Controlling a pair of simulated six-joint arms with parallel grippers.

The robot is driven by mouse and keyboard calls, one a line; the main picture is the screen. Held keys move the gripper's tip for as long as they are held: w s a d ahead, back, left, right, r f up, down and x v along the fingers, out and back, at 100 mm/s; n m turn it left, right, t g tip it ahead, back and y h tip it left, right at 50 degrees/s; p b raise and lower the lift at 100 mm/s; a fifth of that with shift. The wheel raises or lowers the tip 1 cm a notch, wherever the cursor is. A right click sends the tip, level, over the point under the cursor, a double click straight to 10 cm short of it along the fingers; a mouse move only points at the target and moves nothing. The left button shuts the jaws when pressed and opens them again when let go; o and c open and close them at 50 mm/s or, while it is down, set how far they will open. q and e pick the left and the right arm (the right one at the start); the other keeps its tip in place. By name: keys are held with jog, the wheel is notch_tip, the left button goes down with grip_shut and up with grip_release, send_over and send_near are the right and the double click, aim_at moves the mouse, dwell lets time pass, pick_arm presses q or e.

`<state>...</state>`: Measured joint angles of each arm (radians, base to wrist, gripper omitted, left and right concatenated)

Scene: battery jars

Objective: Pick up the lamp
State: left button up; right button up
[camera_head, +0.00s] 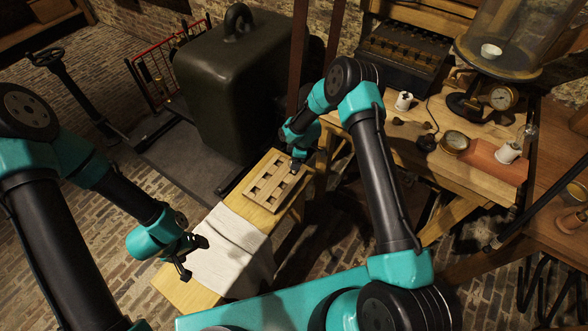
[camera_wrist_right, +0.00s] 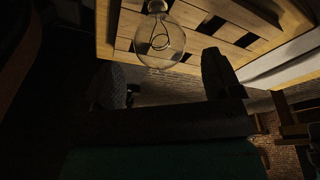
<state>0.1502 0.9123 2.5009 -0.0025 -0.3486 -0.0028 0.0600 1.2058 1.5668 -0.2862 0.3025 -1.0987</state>
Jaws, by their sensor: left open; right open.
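In the right wrist view, the lamp (camera_wrist_right: 160,42) is a clear round glass bulb with a dark looped filament and a brass base, in front of the slotted wooden rack. My right gripper (camera_wrist_right: 166,82) is open, with one finger to either side below the bulb; I cannot tell whether they touch it. In the head view, my right gripper (camera_head: 297,160) is at the far end of the wooden rack (camera_head: 272,190), and the lamp is not clearly visible there. My left gripper (camera_head: 194,258) is open and empty over the white cloth (camera_head: 232,248).
The rack and cloth lie on a narrow wooden bench (camera_head: 170,287). A big dark green weight (camera_head: 228,95) stands behind it. To the right, a workbench (camera_head: 450,172) holds a glass bell jar (camera_head: 515,40), brass gauges (camera_head: 455,142) and white cups (camera_head: 404,101).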

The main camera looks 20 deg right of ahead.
jog(key=x, duration=0.3)
jog(key=shift+f, duration=0.1)
dwell(0.3)
jog(key=c, duration=1.1)
